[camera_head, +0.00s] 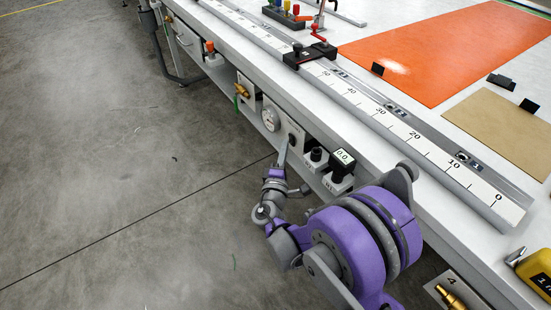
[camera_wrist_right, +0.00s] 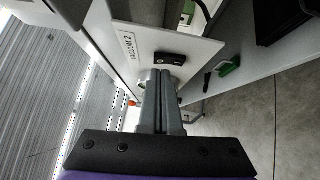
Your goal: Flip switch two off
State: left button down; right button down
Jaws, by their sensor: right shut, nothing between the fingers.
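In the right wrist view a black rocker switch (camera_wrist_right: 168,59) sits on a light panel (camera_wrist_right: 190,45) labelled "VACUUM 2". My right gripper (camera_wrist_right: 162,76) is shut and empty, its grey fingertips close to the switch's lower edge in the picture. I cannot tell whether they touch it. In the head view the right gripper (camera_head: 283,148) is at the bench's front side, by the controls below the tabletop. The switch cannot be made out there. Which way the rocker is tipped is not clear. My left gripper is not in view.
A ruler rail (camera_head: 400,130) runs along the tabletop. A green object (camera_wrist_right: 229,66) shows in the wrist view.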

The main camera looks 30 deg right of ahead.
jog(key=shift+d, duration=0.4)
jog(key=shift+d+r, duration=0.1)
jog(key=shift+d+r, duration=0.2)
jog(key=shift+d, duration=0.1)
jog(key=shift+a+f, duration=0.1)
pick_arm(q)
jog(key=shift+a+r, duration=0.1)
pick_arm(e)
jog(key=shift+a, duration=0.15)
